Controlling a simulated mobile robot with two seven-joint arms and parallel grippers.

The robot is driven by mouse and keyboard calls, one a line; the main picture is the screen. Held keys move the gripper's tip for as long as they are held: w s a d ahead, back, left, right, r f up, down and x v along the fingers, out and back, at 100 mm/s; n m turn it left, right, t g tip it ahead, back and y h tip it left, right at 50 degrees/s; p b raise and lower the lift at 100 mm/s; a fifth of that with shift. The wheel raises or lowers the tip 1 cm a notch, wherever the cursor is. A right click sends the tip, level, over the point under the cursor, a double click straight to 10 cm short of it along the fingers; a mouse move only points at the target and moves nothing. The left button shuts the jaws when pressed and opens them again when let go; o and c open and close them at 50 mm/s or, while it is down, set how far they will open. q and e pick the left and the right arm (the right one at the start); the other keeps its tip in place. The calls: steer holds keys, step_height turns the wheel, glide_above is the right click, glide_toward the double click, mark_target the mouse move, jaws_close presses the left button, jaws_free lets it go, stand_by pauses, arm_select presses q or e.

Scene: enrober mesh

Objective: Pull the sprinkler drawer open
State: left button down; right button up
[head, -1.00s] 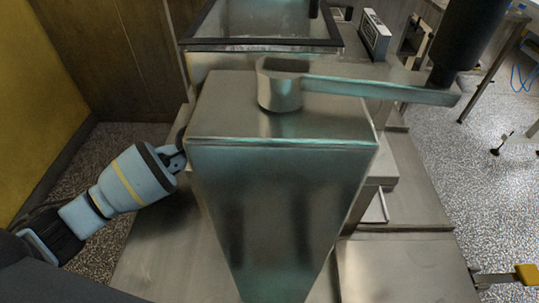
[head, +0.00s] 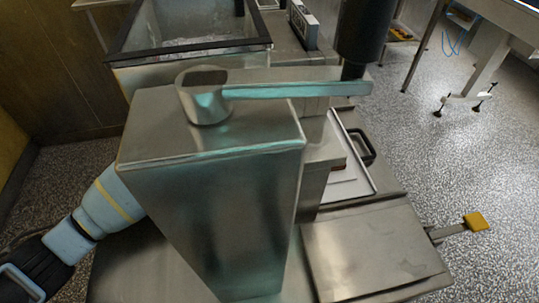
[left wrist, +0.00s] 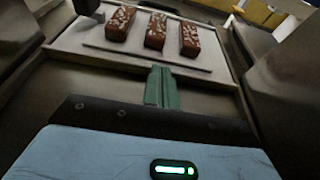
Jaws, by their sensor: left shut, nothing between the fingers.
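A shallow pale tray (head: 362,184) with a black handle (head: 362,147) shows right of the tall steel housing in the head view; it may be the sprinkler drawer, but I cannot tell how far open it is. My left arm comes in at the left of that view, its gripper hidden behind the housing. In the left wrist view my left gripper (left wrist: 161,88) has its greenish fingers together, empty, pointing toward a pale tray (left wrist: 75,40). Three brown bars with pale flecks (left wrist: 154,31) lie on this tray. My right gripper is out of view.
The tall steel housing (head: 215,200) carries a ring with a long flat bar (head: 290,90). An open steel tank (head: 120,55) stands behind it. A flat steel plate (head: 370,250) and a yellow-ended lever (head: 475,221) are at front right.

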arm_select(q)
steer(key=shift+s+a+r, duration=0.1)
steer(key=shift+a+r, duration=0.05)
steer(key=shift+a, duration=0.45)
steer(key=a+b, duration=0.1)
steer(key=a, duration=0.3)
steer(key=s+a+b, duration=0.1)
steer(key=a, duration=0.3)
steer(key=s+a+b, duration=0.1)
steer(key=a, duration=0.3)
steer(key=shift+s+r, duration=0.15)
steer(key=shift+s, duration=0.1)
steer(key=shift+v, duration=0.8)
